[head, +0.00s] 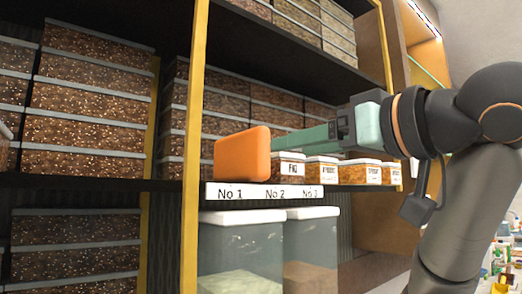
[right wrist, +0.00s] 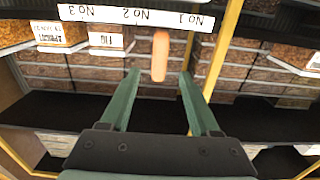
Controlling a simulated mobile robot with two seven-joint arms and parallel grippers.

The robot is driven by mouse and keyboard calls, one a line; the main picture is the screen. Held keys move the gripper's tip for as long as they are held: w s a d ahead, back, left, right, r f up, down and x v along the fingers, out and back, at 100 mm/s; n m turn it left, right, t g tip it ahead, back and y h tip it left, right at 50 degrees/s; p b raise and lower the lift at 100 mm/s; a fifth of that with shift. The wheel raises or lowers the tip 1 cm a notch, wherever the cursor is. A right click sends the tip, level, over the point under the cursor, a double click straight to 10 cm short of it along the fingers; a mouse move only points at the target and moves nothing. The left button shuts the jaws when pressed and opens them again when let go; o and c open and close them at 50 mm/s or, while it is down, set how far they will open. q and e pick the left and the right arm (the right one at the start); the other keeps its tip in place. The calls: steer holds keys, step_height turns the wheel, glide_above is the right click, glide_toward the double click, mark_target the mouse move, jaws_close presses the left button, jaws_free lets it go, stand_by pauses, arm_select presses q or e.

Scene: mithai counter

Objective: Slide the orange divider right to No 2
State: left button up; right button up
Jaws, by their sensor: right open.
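The orange divider (head: 242,155) stands upright on the shelf, above the "No 1" end of the white label strip (head: 265,194). In the right wrist view, which is upside down, the orange divider (right wrist: 160,52) shows narrow edge on, between the "No 1" and "No 2" marks. My right gripper (head: 284,146) reaches in from the right, its tips partly hidden behind the divider. In the right wrist view my right gripper (right wrist: 159,74) is open, one green finger on each side of the divider's end, with a gap on both sides. My left gripper is out of view.
Small labelled boxes (head: 322,170) stand on the same shelf right of the divider. A yellow post (head: 193,130) rises just left of it. Two large clear bins (head: 240,245) sit below the shelf. Stacked sweet boxes (head: 88,100) fill the left bay.

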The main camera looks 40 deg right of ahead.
mark_target(269, 153)
steer(key=w, duration=0.3)
steer(key=w+p, duration=0.1)
steer(key=w, duration=0.2)
steer(key=w+d, duration=0.1)
steer(key=w, duration=0.2)
steer(key=shift+p, duration=0.3)
jaws_close()
steer(key=shift+d, duration=0.15)
stand_by(0.8)
